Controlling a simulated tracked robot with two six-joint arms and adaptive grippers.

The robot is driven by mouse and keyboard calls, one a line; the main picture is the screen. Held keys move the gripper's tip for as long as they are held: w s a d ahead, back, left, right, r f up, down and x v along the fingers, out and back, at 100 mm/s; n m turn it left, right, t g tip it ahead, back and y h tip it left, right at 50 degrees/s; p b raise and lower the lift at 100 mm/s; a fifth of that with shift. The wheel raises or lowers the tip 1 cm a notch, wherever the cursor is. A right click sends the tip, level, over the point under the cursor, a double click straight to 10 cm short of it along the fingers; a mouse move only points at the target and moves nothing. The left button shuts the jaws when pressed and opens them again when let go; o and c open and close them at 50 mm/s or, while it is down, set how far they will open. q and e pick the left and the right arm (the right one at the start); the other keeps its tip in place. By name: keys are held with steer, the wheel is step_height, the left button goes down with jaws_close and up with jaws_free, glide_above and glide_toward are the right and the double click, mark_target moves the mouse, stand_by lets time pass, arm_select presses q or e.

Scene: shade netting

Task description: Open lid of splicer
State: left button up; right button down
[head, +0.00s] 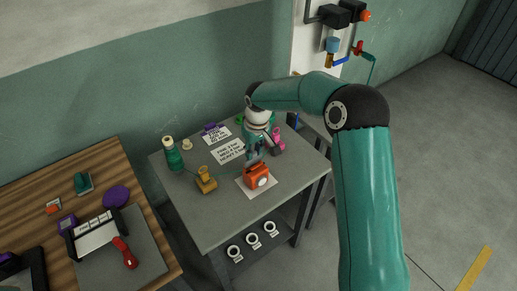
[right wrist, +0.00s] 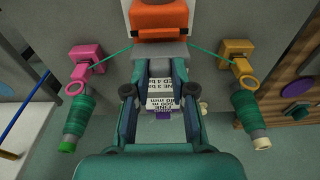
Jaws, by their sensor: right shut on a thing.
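The orange splicer (head: 256,176) sits on a white sheet (head: 258,190) on the grey table. In the right wrist view the splicer (right wrist: 159,18) is at the top edge and partly cut off. My right gripper (head: 254,158) reaches down to the splicer's far side. In the right wrist view its fingers (right wrist: 160,66) are at a grey part (right wrist: 160,50) beside the orange body and are shut on it; the exact contact is partly hidden. I cannot tell how far the lid is raised. My left gripper is in neither view.
A yellow holder (head: 206,181) and a pink holder (head: 278,138) flank the splicer, with green twine (right wrist: 104,56) running towards it. A green spool (head: 173,157) stands at the table's left. Printed cards (head: 228,151) lie behind. A wooden bench (head: 90,180) stands left.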

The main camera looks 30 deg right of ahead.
steer(key=shift+w+f+g, duration=0.1)
steer(key=shift+w+g, duration=0.25)
steer(key=shift+g, duration=0.35)
steer(key=c, duration=1)
jaws_free()
steer(key=shift+w, duration=0.1)
steer(key=shift+o, duration=0.2)
step_height(320, 180, up, 12)
steer(key=shift+f, duration=0.1)
